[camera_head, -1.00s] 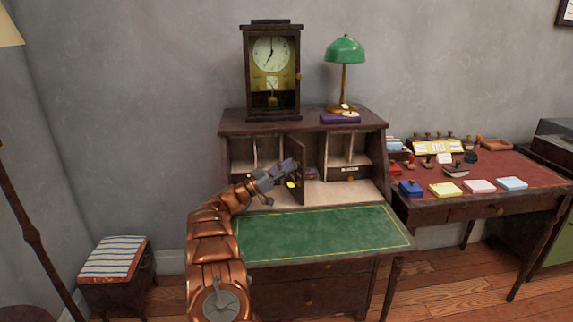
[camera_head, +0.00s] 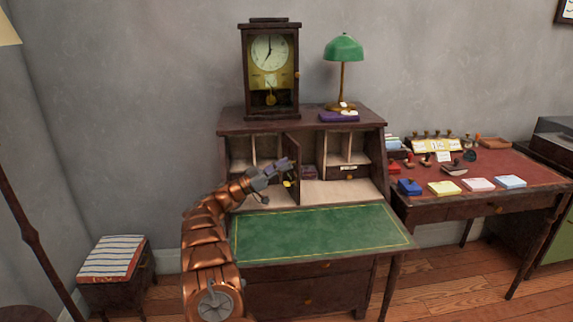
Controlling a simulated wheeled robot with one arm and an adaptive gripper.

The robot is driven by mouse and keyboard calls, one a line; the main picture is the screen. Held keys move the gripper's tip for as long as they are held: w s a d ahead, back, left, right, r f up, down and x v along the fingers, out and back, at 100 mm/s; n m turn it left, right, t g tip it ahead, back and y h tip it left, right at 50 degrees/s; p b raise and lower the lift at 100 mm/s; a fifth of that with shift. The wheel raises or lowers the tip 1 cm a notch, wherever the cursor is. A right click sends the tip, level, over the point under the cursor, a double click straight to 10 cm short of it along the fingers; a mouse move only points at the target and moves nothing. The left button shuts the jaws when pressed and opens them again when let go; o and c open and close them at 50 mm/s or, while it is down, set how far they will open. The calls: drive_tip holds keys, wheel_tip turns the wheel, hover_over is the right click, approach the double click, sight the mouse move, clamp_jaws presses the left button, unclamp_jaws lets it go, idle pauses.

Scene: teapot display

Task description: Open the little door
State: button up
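The little door (camera_head: 294,168) is a narrow dark wood panel in the middle of the writing desk's row of compartments. It stands swung outward, seen nearly edge-on, with the compartment behind it (camera_head: 309,172) showing to its right. A small yellow knob (camera_head: 288,184) shows near the door's left face, close to my gripper. My gripper (camera_head: 284,170) is at the left side of the door, in front of the left compartments. Its fingertips are small and overlap the door in the picture. I cannot tell whether they touch it or how far they are apart.
A green writing surface (camera_head: 320,232) lies clear in front of the compartments. A clock (camera_head: 270,70), a green lamp (camera_head: 344,50) and a purple box (camera_head: 339,116) stand on the desk top. A red-topped table (camera_head: 500,165) with stamps and colored pads is to the right.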

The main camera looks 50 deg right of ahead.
drive_tip(key=o, duration=0.4)
drive_tip(key=shift+a, duration=0.15)
drive_tip(key=w+a, duration=0.4)
drive_tip(key=a, duration=0.3)
drive_tip(key=w+a+f, duration=0.1)
drive_tip(key=w+a, duration=0.3)
drive_tip(key=a, duration=0.3)
drive_tip(key=shift+w+a+f, duration=0.15)
drive_tip(key=shift+f, duration=0.15)
